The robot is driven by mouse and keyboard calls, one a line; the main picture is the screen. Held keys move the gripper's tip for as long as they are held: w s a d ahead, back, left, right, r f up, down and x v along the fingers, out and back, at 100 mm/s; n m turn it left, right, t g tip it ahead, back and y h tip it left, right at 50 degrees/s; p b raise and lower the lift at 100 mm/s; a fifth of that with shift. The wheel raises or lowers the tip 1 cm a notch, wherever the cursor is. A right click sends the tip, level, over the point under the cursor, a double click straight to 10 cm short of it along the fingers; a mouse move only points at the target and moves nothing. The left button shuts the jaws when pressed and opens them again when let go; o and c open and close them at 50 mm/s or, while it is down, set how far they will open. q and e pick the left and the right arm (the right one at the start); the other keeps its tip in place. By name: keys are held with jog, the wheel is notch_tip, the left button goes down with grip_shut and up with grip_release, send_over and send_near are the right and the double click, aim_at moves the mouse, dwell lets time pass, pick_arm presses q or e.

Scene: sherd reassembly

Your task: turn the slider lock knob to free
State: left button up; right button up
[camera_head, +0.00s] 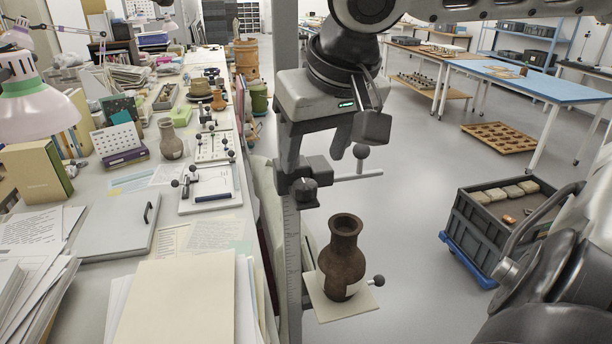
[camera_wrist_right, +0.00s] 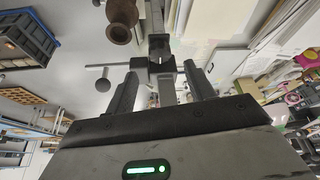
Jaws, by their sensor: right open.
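A slider block (camera_head: 313,172) sits on an upright grey post (camera_head: 291,240) with a scale. Its dark lock knob (camera_head: 305,191) faces the front of the block; whether it is locked or free I cannot tell. A horizontal rod with a ball-ended pin (camera_head: 361,152) reaches right from the block. My right gripper (camera_head: 357,142) is above and right of the knob, open and empty. In the right wrist view, the block (camera_wrist_right: 158,66) shows beyond and between the open fingers (camera_wrist_right: 160,85), apart from them. My left gripper is out of view.
A brown vase (camera_head: 344,258) stands on a small plate (camera_head: 322,309) low on the post, with a ball-ended knob (camera_head: 379,280) beside it. A long cluttered table (camera_head: 100,295) runs along the left.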

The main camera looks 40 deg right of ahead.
aim_at(305, 184)
jog(key=x, duration=0.6)
jog(key=shift+w, duration=0.1)
jog(key=shift+c, duration=0.3)
jog(key=c, duration=0.9)
